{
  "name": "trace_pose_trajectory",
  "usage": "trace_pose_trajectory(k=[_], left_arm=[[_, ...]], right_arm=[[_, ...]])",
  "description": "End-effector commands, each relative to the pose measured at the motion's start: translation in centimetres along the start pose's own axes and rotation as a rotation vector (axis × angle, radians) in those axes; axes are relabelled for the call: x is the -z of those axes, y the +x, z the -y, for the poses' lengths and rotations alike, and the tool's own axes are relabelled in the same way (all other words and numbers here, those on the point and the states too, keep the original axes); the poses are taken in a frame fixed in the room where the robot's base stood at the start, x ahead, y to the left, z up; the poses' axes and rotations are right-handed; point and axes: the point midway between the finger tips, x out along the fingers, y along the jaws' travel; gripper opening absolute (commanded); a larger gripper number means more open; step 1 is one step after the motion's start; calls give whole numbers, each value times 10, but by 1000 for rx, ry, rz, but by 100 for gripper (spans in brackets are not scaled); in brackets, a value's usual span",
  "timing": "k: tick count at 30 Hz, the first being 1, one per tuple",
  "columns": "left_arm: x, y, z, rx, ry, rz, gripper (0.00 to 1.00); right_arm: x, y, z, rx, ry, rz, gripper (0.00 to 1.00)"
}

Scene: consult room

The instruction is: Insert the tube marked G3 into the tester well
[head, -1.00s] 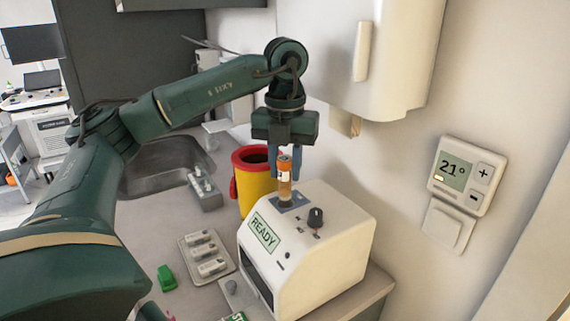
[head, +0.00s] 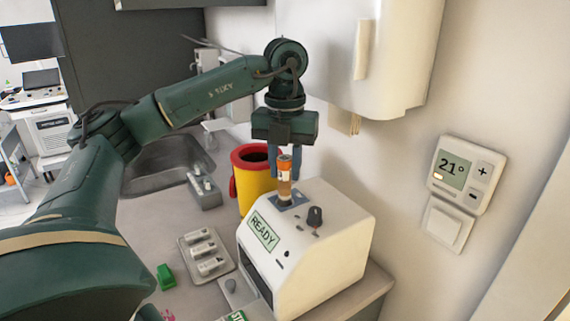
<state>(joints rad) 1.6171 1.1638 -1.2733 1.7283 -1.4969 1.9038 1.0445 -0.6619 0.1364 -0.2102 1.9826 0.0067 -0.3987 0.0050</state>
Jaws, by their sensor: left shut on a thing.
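The tester (head: 335,243) is a white box with a green READY display and a black knob on top. A tube (head: 284,186) with an orange cap and a white label stands upright at the tester's blue-grey well plate (head: 299,199). Its lower end is hidden at the plate, so I cannot tell how deep it sits. The marking on the label is too small to read. My left gripper (head: 286,163) points down from above and is shut on the tube near its cap. My right gripper is not in view.
A yellow bin with a red rim (head: 236,187) stands close behind the tester. A grey rack (head: 205,189) and a tray of small white items (head: 185,243) lie left of it, with a green object (head: 166,277) in front. A wall dispenser (head: 385,60) hangs close right of my gripper.

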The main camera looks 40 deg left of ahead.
Motion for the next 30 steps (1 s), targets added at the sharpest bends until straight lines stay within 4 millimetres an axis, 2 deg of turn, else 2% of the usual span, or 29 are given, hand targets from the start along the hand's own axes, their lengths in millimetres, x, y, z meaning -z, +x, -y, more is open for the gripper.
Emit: trace_pose_trajectory(k=[30], left_arm=[[0,37,0,0,0,0,5]], right_arm=[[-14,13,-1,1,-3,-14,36]])
